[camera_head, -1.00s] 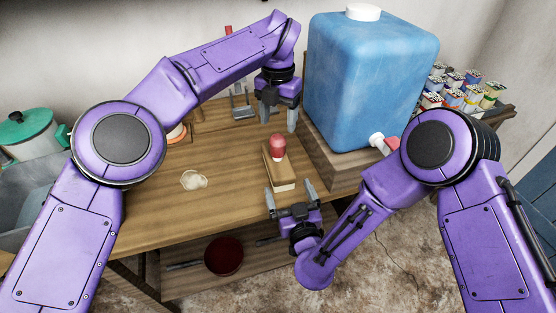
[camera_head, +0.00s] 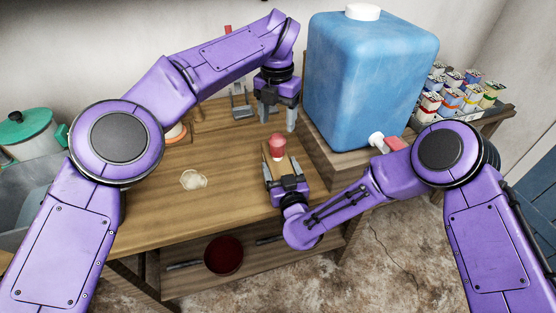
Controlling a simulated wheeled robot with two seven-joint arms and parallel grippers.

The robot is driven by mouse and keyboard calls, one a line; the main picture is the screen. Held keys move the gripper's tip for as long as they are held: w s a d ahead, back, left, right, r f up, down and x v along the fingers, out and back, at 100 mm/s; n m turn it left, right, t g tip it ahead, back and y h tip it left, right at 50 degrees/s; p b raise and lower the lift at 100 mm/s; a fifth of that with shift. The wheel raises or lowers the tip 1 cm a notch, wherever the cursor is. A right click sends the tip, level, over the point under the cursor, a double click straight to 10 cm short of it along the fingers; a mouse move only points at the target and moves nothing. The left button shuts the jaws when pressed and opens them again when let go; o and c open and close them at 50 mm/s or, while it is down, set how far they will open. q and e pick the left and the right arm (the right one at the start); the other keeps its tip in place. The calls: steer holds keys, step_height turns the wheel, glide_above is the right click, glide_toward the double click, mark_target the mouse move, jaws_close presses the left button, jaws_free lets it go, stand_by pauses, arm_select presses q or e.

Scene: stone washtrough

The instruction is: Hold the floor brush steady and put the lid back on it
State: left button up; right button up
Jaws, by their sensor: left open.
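The floor brush (camera_head: 275,165) is a light wooden block lying on the table near its front right edge. A red rounded knob (camera_head: 277,147) stands on it; I cannot tell whether this is the lid. My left gripper (camera_head: 277,124) is open and empty, pointing down just behind and above the red knob. My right gripper (camera_head: 281,170) reaches in from the front with one finger on each side of the brush block. Its palm hides the block's near end, and I cannot tell whether the fingers press on it.
A big blue water container (camera_head: 370,85) stands on a wooden stand right of the brush, its tap near my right arm. A pale flat lump (camera_head: 193,180) lies left on the table. The table's left middle is mostly clear.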

mark_target(277, 137)
jaws_close()
arm_select(q)
steer(key=n, duration=0.5)
steer(key=shift+n, duration=0.3)
steer(key=n, duration=1.2)
steer(key=shift+n, duration=0.3)
steer(key=n, duration=0.5)
steer(key=shift+n, duration=0.4)
steer(key=n, duration=0.7)
steer(key=shift+n, duration=0.3)
steer(key=shift+f, duration=4)
